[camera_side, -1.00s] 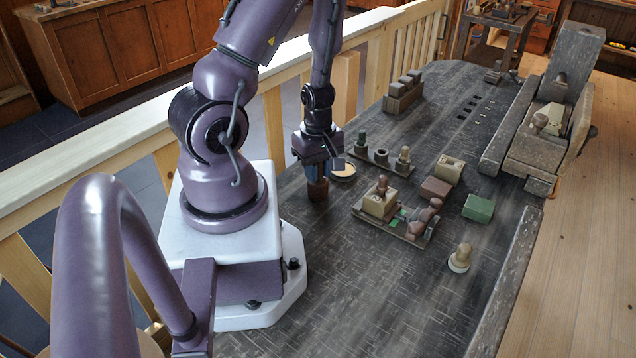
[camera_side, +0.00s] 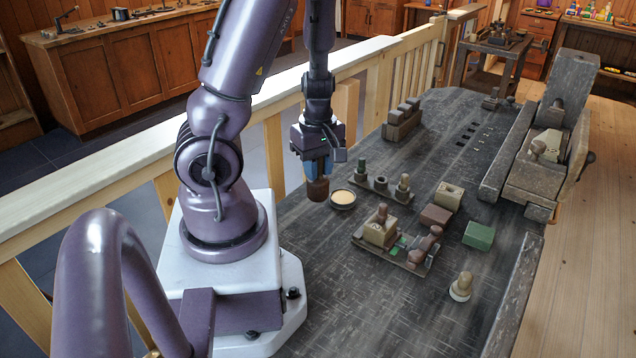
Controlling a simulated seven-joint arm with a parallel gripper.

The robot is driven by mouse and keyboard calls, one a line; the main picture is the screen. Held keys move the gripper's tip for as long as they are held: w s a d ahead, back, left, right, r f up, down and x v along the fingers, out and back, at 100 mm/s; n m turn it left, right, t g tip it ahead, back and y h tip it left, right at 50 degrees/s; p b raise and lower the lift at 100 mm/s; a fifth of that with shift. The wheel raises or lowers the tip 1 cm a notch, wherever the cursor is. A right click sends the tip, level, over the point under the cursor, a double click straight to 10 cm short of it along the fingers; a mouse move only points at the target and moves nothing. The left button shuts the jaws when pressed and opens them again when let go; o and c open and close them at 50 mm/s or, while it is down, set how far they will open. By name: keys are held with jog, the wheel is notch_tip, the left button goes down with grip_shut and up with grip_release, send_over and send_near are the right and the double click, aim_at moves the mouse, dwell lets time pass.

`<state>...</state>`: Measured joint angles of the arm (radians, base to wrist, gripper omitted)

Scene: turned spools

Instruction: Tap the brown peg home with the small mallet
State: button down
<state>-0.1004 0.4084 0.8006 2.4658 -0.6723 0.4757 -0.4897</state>
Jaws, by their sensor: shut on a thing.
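My gripper (camera_side: 318,172) is shut on a squat, dark brown round piece (camera_side: 318,190), which looks like the head of the small mallet. Its upper part is hidden between the blue fingers. It hangs upright just left of a shallow dark dish; I cannot tell whether it clears the table.
The dish (camera_side: 343,198) has a tan inside. Right of it stand a tray (camera_side: 410,264) with turned pieces, a brown block (camera_side: 436,215), a green block (camera_side: 479,235) and a pale knobbed piece (camera_side: 461,287). A wooden railing borders the table. The near table is clear.

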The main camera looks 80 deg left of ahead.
jog(key=shift+w+r, duration=0.1)
jog(key=shift+r, duration=0.75)
jog(key=w+d+r, duration=0.2)
jog(key=w+d, duration=0.4)
jog(key=w, duration=0.6)
jog(key=shift+d+r, duration=0.2)
jog(key=shift+d, duration=0.1)
jog(key=shift+f, duration=0.15)
jog(key=shift+f, duration=1.4)
jog(key=shift+w+r, duration=0.1)
jog(key=shift+r, duration=0.05)
jog(key=shift+r, duration=0.95)
jog(key=shift+f, duration=0.1)
